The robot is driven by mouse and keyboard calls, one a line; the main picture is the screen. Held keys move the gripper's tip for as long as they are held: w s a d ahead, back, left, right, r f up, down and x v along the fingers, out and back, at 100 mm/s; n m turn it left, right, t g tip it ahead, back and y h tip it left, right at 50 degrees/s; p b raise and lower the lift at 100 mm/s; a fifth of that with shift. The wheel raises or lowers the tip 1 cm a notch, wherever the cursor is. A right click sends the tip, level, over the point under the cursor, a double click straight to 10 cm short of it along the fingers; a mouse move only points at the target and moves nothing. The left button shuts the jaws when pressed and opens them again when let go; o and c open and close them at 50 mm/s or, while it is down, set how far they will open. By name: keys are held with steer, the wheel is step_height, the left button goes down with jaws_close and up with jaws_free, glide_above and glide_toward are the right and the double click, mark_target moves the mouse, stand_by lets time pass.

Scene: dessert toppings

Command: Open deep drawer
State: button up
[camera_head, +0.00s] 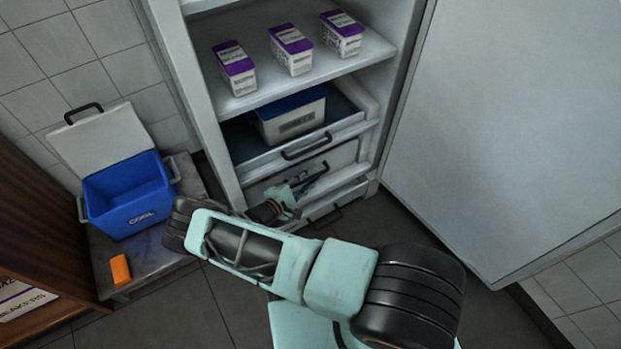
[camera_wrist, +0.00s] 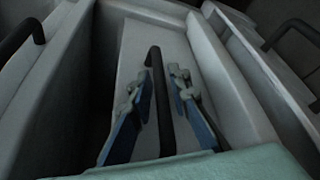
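The freezer cabinet has a deep drawer with a pale front (camera_head: 345,155) below the pulled-out upper drawer; it looks closed in the head view. Its dark bar handle (camera_head: 316,176) is partly covered by my gripper (camera_head: 312,182). In the wrist view the drawer front (camera_wrist: 133,55) fills the middle, and the handle (camera_wrist: 157,75) runs between the fingers of my gripper (camera_wrist: 161,82). The fingers are apart, one on each side of the handle, with visible gaps. I cannot tell whether either finger touches it.
The upper drawer (camera_head: 250,145) stands out above, holding a blue-lidded box (camera_head: 292,115). A lower handle (camera_head: 325,217) is below. Purple-lidded tubs (camera_head: 290,50) stand on the shelf. The open door (camera_head: 510,120) is at right. A blue cooler (camera_head: 130,195) and orange block (camera_head: 120,269) are at left.

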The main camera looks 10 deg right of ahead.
steer(key=shift+c, duration=0.5)
jaws_close()
steer(key=shift+s, duration=0.1)
